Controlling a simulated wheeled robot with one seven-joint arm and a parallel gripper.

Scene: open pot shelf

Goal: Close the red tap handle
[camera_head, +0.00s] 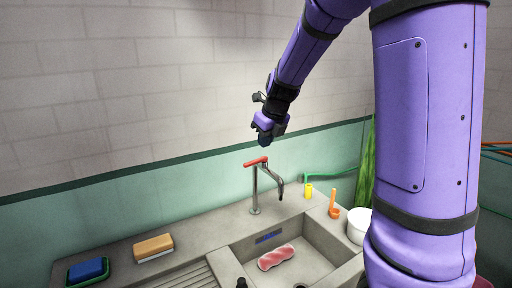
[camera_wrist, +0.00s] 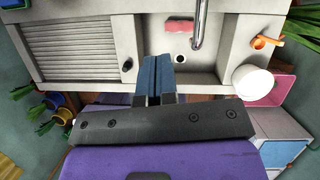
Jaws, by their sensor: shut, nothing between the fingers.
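The red tap handle (camera_head: 256,161) sits on top of a grey metal tap (camera_head: 255,192) at the back of the sink, against the wall. The spout bends out to the right and down over the basin. My gripper (camera_head: 264,140) is above the handle in the head view, with a visible gap between them. In the wrist view my gripper (camera_wrist: 158,72) has its two blue fingers together and empty. The tap's metal pipe (camera_wrist: 198,25) shows at the top of the wrist view. The red handle is not visible there.
The sink basin (camera_head: 318,262) holds a pink striped object (camera_head: 276,257). A brush (camera_head: 153,247) and a blue sponge in a green tray (camera_head: 88,270) lie at left. A yellow item (camera_head: 308,192), an orange scoop (camera_head: 334,208) and a white pot (camera_head: 358,225) stand at right.

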